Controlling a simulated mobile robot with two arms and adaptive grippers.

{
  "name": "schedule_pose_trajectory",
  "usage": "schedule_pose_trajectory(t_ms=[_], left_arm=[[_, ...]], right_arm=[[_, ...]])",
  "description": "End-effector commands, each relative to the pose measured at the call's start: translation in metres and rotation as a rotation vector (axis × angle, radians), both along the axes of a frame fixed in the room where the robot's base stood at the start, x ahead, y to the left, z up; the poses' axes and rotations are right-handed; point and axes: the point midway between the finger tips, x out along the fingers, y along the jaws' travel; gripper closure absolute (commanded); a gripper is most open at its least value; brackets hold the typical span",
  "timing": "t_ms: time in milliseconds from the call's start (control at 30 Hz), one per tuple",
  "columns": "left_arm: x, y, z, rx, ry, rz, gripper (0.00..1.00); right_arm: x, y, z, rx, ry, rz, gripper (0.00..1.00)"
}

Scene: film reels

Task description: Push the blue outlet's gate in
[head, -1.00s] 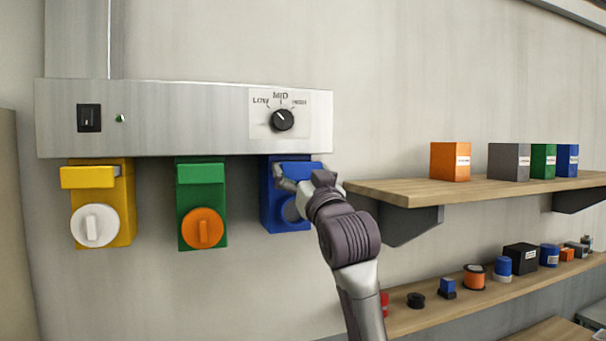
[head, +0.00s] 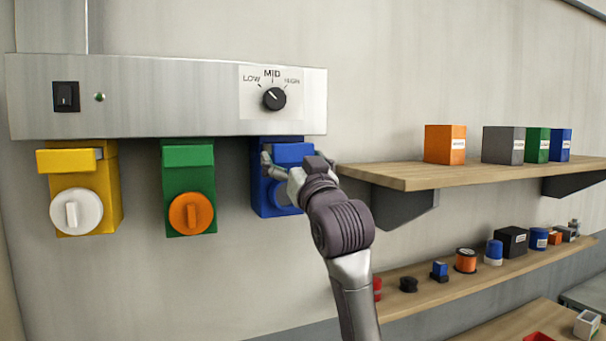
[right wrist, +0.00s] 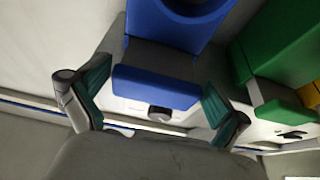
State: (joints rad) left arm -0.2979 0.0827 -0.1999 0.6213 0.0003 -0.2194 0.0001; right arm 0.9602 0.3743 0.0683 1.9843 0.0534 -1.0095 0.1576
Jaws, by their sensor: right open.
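The blue outlet (head: 261,188) hangs under the metal panel, the rightmost of three outlets. Its gate (head: 292,151) is a blue block at the top front; it also shows in the right wrist view (right wrist: 155,87). My right gripper (head: 297,162) is open in front of the blue outlet, with one finger to each side of the gate. In the right wrist view the fingers (right wrist: 155,92) stand apart around the gate, with nothing clamped; whether they touch it I cannot tell. The gripper hides part of the outlet's round knob. My left gripper is not in view.
The green outlet (head: 175,218) and yellow outlet (head: 110,205) hang to the left. The metal panel (head: 180,95) with its dial (head: 274,98) is just above. A wooden shelf (head: 430,176) with boxes juts out close to the right; a lower shelf (head: 430,291) holds several small items.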

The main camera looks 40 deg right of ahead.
Motion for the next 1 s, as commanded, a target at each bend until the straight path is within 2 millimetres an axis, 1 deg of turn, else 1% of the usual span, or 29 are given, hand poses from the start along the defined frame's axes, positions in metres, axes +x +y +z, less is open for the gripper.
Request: schedule_pose_trajectory(t_ms=[33, 200, 400, 500, 600, 900, 967, 1000], left_arm=[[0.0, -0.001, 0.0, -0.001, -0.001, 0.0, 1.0], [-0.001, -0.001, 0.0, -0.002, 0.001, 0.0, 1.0], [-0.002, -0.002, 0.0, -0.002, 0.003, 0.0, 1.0], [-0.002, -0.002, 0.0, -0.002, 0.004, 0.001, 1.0], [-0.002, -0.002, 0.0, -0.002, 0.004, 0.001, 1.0], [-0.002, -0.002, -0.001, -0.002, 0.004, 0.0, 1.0], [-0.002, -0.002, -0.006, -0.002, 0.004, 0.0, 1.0], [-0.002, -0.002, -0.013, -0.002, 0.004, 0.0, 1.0]], right_arm=[[-0.009, 0.002, -0.004, -0.002, -0.002, 0.001, 0.0], [-0.043, 0.01, -0.02, -0.002, 0.0, -0.001, 0.0], [-0.074, 0.017, -0.034, 0.0, 0.002, 0.0, 0.0], [-0.084, 0.02, -0.037, 0.0, 0.002, 0.0, 0.0], [-0.088, 0.021, -0.04, 0.0, 0.003, 0.0, 0.0], [-0.089, 0.021, -0.04, 0.001, 0.003, -0.001, 0.0], [-0.091, 0.021, -0.042, 0.005, -0.002, -0.002, 0.0], [-0.094, 0.02, -0.043, 0.01, -0.01, -0.006, 0.0]])
